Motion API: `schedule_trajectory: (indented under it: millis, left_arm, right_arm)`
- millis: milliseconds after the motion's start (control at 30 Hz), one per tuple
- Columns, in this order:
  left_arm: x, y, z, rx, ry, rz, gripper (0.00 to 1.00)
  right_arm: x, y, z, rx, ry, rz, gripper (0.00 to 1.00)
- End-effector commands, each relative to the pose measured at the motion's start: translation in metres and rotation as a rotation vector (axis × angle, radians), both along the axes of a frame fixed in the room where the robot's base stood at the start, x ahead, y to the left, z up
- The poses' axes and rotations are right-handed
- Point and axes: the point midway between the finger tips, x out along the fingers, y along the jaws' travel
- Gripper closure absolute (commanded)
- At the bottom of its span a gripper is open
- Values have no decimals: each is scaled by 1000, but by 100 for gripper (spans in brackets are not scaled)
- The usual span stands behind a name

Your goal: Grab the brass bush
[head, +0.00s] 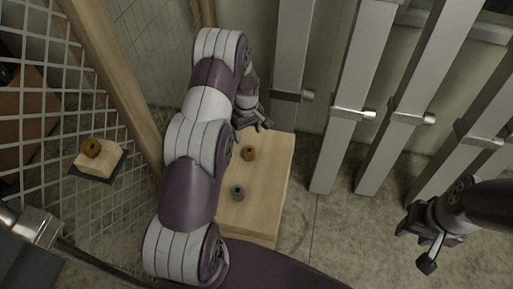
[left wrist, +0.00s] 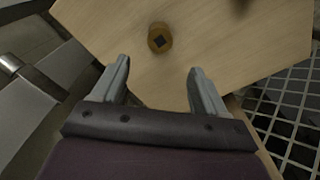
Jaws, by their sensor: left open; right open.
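The brass bush (head: 248,153) is a small golden-brown ring standing on a pale wooden box top (head: 270,185). In the left wrist view the bush (left wrist: 160,37) shows a dark, square-looking hole and lies beyond my fingertips, roughly centred between them. My left gripper (head: 259,122) is open and empty near the far edge of the box, just beyond the bush; both fingers show apart in the left wrist view (left wrist: 158,70). My right gripper (head: 424,244) is open and empty over the floor at the right, well away from the bush.
A grey bush (head: 238,192) stands nearer on the same top. Another brownish round piece (head: 92,148) sits on a small wooden block (head: 98,160) by the wire mesh (head: 120,195) at left. Metal posts (head: 345,105) with handle-like fittings stand behind.

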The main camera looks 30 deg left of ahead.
Motion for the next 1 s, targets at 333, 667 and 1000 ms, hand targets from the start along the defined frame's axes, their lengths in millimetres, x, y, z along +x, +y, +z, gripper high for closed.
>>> schedule_trajectory:
  millis: [333, 667, 1000]
  left_arm:
    - [-1, -1, -59, -2, 3, -4, 27]
    - [-2, -2, -107, 0, 1, -4, 27]
    - [-2, -2, -107, 0, 1, -5, 79]
  right_arm:
    - [0, 0, 13, 0, 0, 0, 57]
    - [0, 0, 24, 0, -1, 0, 57]
    - [0, 0, 23, 0, 0, 0, 57]
